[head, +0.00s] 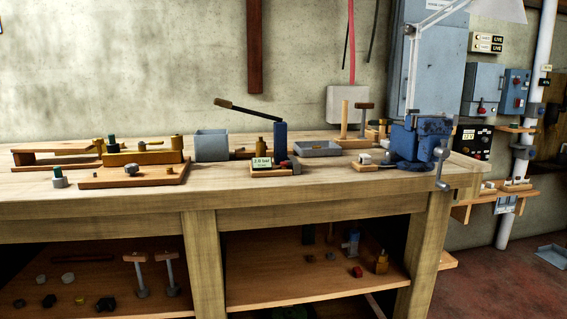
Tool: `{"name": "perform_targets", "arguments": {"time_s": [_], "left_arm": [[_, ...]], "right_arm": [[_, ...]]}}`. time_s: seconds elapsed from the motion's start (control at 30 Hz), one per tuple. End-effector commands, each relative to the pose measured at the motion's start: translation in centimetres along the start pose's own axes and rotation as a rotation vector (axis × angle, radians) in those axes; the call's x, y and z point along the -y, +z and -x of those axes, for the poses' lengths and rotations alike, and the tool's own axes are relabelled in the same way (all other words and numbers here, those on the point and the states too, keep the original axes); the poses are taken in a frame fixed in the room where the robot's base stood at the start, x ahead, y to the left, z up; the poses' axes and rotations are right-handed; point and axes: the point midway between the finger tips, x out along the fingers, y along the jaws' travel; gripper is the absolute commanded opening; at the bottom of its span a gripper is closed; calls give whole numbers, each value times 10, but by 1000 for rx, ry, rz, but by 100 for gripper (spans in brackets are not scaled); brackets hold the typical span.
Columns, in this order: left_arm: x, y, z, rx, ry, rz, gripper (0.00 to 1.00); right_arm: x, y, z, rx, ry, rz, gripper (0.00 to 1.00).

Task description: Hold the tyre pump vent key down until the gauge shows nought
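The tyre pump (280,141) appears to be the blue upright block with a long dark lever (245,111) slanting up to the left. It stands on a small wooden base on the workbench. A pale gauge display (261,162) at its front left seems to read 2.0 bar, in small print. A small dark part with a red spot (284,163) sits at the foot of the block; I cannot tell whether it is the vent key. Neither of my grippers is in view.
The wooden workbench (60,187) also carries a grey bin (211,146), a grey tray (317,149), wooden fixtures and a blue vise (416,140) at the right end. A lamp arm rises behind the vise. The front strip of the bench top is mostly clear.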

Motion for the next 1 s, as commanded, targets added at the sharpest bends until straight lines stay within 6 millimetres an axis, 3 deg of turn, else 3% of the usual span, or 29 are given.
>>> {"name": "perform_targets", "arguments": {"time_s": [0.03, 0.23, 1.0], "left_arm": [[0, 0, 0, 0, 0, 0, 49], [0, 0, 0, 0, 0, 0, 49], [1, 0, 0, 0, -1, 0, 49]], "right_arm": [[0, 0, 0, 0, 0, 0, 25], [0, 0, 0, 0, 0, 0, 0], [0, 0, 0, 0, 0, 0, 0]]}}
